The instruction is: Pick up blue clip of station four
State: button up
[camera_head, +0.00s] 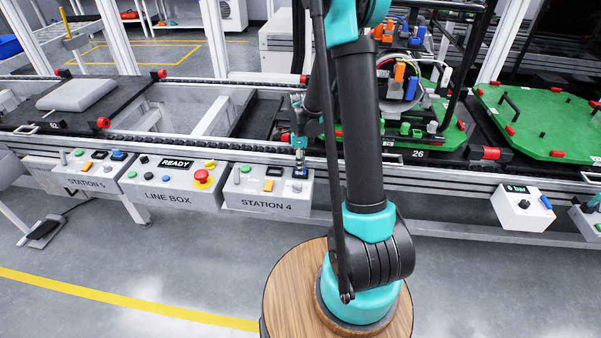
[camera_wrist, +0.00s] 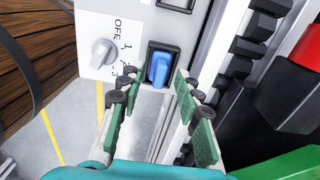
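Nothing is between the pads, and I cannot tell how far the tips are from the clip. In the head view my gripper (camera_head: 299,164) is just above the box's right end.
A grey knob (camera_wrist: 102,52) stands on the box left of the clip. The conveyor rail (camera_wrist: 208,75) runs close on the right. The line box (camera_head: 170,190) with a red button is to the left. A green pallet (camera_head: 408,125) with parts is behind my arm.

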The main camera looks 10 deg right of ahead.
grip_shut()
jog(key=shift+r, duration=0.15)
